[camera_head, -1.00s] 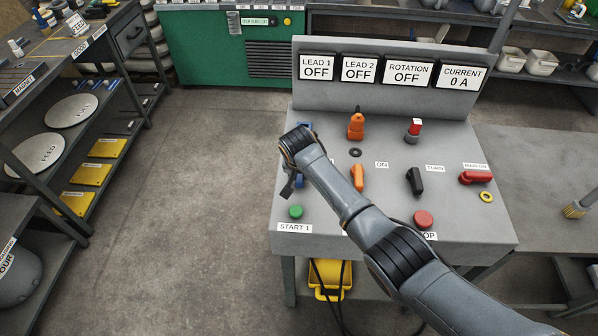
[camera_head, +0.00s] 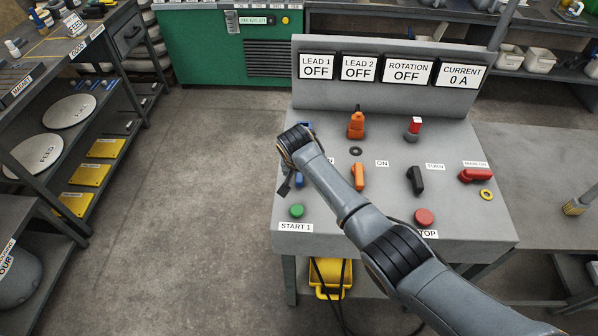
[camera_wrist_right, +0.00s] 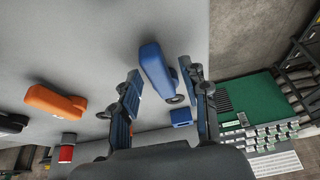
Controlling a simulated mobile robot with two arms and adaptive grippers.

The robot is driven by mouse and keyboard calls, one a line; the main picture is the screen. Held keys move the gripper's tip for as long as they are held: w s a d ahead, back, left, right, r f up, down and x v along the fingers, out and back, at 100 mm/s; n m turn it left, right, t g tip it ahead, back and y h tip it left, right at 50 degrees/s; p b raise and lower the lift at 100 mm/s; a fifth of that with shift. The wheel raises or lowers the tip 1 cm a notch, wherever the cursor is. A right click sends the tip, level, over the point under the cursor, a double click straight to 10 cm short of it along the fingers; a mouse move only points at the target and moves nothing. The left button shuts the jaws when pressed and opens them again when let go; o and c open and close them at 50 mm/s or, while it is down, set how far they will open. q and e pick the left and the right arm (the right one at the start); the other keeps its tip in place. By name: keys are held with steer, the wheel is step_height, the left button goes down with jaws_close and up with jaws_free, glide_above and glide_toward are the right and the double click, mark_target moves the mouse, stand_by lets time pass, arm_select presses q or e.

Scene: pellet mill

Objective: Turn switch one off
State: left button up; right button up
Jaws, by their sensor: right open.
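A blue switch handle (camera_wrist_right: 155,70) stands on the grey control panel (camera_head: 330,240), between the two fingers of my right gripper (camera_wrist_right: 158,68) in the right wrist view. The fingers are open, with a gap visible on the right side of the handle; contact on the left is hard to judge. In the head view my right wrist covers most of this handle, and its label is hidden. The display above reads LEAD 1 OFF (camera_head: 317,67). My left gripper is not in view.
An orange switch (camera_head: 358,177), a black switch (camera_head: 415,180) and a red handle (camera_head: 475,175) stand to the right. A green button (camera_head: 297,211) and a red button (camera_head: 424,217) are near the front edge. An orange plug (camera_head: 356,125) stands behind. Floor to the left is clear.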

steer(key=shift+s+r, duration=0.25)
steer(key=shift+r, duration=0.3)
steer(key=v, duration=1)
steer(key=shift+r, duration=0.35)
steer(key=shift+s, duration=0.15)
